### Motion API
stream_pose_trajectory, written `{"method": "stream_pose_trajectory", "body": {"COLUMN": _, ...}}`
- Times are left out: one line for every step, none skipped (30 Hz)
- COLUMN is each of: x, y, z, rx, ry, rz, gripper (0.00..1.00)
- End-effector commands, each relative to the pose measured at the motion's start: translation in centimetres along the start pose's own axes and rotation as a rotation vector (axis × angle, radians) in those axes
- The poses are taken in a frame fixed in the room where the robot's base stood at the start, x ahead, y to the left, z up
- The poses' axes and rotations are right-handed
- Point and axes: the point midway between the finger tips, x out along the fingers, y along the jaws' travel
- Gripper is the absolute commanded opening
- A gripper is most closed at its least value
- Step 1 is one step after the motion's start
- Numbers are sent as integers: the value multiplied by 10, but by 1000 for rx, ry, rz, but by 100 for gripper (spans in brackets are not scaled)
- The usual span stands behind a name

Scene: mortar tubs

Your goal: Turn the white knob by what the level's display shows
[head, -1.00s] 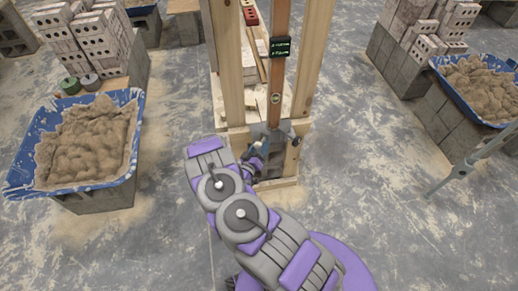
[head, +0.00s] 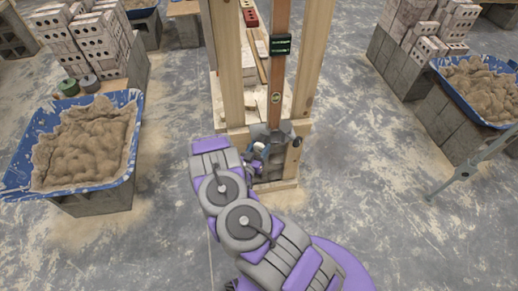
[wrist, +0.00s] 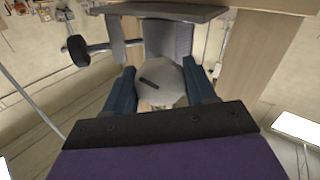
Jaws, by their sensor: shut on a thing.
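The white knob (wrist: 158,85) with a dark mark across its face sits between the two blue fingers of my gripper (wrist: 162,92) in the wrist view. The fingers are shut on it. In the head view my gripper (head: 256,158) is at the base of the wooden frame, and the knob is hardly visible there. The level (head: 276,90) stands upright between the wooden posts. Its dark display (head: 280,46) shows green lines of text too small to read.
Wooden posts (head: 226,70) stand close on both sides of the level. A blue tub (head: 132,108) of mortar stands at left and another tub (head: 440,66) at right. A grey-green stand leg (head: 465,173) is at right. Floor between is clear.

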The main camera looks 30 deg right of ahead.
Motion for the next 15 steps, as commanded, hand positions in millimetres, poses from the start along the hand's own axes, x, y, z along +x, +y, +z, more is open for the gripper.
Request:
{"method": "stream_pose_trajectory", "body": {"x": -2, "y": 1, "z": 5, "rx": -6, "ry": -13, "rz": -2, "gripper": 25}}
{"method": "stream_pose_trajectory", "body": {"x": -2, "y": 1, "z": 5, "rx": -6, "ry": -13, "rz": -2, "gripper": 25}}
{"method": "stream_pose_trajectory", "body": {"x": -2, "y": 1, "z": 5, "rx": -6, "ry": -13, "rz": -2, "gripper": 25}}
{"method": "stream_pose_trajectory", "body": {"x": -2, "y": 1, "z": 5, "rx": -6, "ry": -13, "rz": -2, "gripper": 25}}
{"method": "stream_pose_trajectory", "body": {"x": -2, "y": 1, "z": 5, "rx": -6, "ry": -13, "rz": -2, "gripper": 25}}
{"method": "stream_pose_trajectory", "body": {"x": -2, "y": 1, "z": 5, "rx": -6, "ry": -12, "rz": -2, "gripper": 25}}
{"method": "stream_pose_trajectory", "body": {"x": -2, "y": 1, "z": 5, "rx": -6, "ry": -12, "rz": -2, "gripper": 25}}
{"method": "stream_pose_trajectory", "body": {"x": -2, "y": 1, "z": 5, "rx": -6, "ry": -12, "rz": -2, "gripper": 58}}
{"method": "stream_pose_trajectory", "body": {"x": -2, "y": 1, "z": 5, "rx": -6, "ry": -12, "rz": -2, "gripper": 61}}
{"method": "stream_pose_trajectory", "body": {"x": -1, "y": 1, "z": 4, "rx": -6, "ry": -11, "rz": -2, "gripper": 64}}
{"method": "stream_pose_trajectory", "body": {"x": -1, "y": 1, "z": 4, "rx": -5, "ry": -10, "rz": -2, "gripper": 67}}
{"method": "stream_pose_trajectory", "body": {"x": -1, "y": 1, "z": 3, "rx": -5, "ry": -8, "rz": -1, "gripper": 71}}
{"method": "stream_pose_trajectory", "body": {"x": -1, "y": 1, "z": 3, "rx": -4, "ry": -7, "rz": -1, "gripper": 74}}
{"method": "stream_pose_trajectory", "body": {"x": -1, "y": 1, "z": 2, "rx": -3, "ry": -6, "rz": -1, "gripper": 77}}
{"method": "stream_pose_trajectory", "body": {"x": -1, "y": 1, "z": 2, "rx": -3, "ry": -5, "rz": -1, "gripper": 80}}
